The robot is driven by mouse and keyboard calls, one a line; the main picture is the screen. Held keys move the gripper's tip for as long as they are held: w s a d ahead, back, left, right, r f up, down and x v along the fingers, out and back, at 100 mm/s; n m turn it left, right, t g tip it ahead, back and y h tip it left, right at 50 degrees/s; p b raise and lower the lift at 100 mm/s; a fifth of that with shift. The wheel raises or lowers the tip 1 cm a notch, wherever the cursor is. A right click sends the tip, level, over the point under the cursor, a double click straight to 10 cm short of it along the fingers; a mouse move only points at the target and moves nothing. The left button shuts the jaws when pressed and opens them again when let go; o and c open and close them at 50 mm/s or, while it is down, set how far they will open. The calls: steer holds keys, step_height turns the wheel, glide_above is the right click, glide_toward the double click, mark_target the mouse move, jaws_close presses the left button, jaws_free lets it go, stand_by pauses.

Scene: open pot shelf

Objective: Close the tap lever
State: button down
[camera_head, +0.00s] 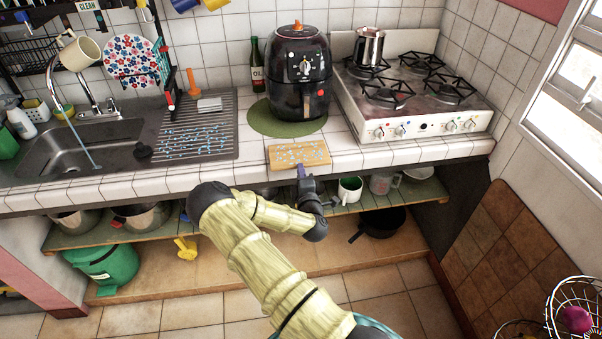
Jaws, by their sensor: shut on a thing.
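The tap (90,97) stands behind the sink (62,150) at the left, with a tall curved spout. A thin bluish stream of water (80,140) runs from the spout into the basin. The tap lever (112,104) seems to be the small metal part at the tap's base; it is too small to tell its exact position. My gripper (304,178) is at the counter's front edge, well to the right of the tap. It is shut on a small purple thing (301,170) just in front of a wooden board (299,155). The fingertips are hard to make out.
A ridged drainboard (205,140) with droplets lies right of the sink. A black air fryer (300,75) stands behind the board, with a stove (415,95) to its right. A shelf with pots (140,216) runs below the counter.

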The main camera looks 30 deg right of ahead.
steer(key=shift+f, duration=0.15)
steer(key=c, duration=1.5)
jaws_free()
steer(key=shift+o, duration=0.2)
steer(key=b+v, duration=0.2)
steer(key=v, duration=1)
